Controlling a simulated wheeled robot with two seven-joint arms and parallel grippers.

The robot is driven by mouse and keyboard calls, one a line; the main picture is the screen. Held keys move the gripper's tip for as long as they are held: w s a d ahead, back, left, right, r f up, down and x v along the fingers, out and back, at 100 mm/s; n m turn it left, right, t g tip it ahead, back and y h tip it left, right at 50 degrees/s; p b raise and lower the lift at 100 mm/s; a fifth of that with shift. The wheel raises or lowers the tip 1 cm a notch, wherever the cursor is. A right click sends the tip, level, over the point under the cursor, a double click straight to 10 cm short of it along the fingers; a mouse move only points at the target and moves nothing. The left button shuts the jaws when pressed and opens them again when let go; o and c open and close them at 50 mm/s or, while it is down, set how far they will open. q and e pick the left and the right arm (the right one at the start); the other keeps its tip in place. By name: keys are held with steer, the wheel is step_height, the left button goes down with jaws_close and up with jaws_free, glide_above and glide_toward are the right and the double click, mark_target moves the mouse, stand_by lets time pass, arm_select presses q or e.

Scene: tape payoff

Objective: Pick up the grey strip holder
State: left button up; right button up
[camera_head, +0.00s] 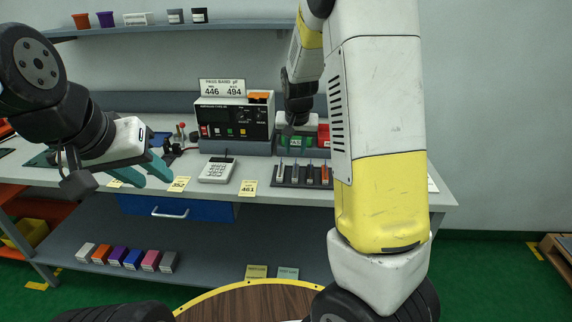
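Which item is the grey strip holder is not certain. A small grey block (168,262) ends the row on the lower shelf, and a grey container (175,16) stands on the upper shelf. My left gripper (167,177) hangs at the left above the bench's front part, its teal fingers apart with nothing seen between them. My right gripper (297,138) is at the back of the bench, right of the meter, in front of a red and green area. Its fingers are too small and unclear to read. My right arm hides much of the right side of the bench.
A meter (234,119) with a number sign stands at the back. A calculator (217,169), yellow number cards (249,188) and a black rack (289,176) with several upright pieces lie on the bench. A blue drawer (190,209) is below. A round wooden top (245,303) is nearest me.

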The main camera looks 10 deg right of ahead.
mark_target(296, 169)
steer(key=shift+w+d+f, duration=0.15)
steer(key=shift+w+f, duration=0.6)
steer(key=shift+f, duration=0.1)
steer(key=x, duration=0.7)
steer(key=shift+w+d+f, duration=0.2)
jaws_close()
stand_by(0.5)
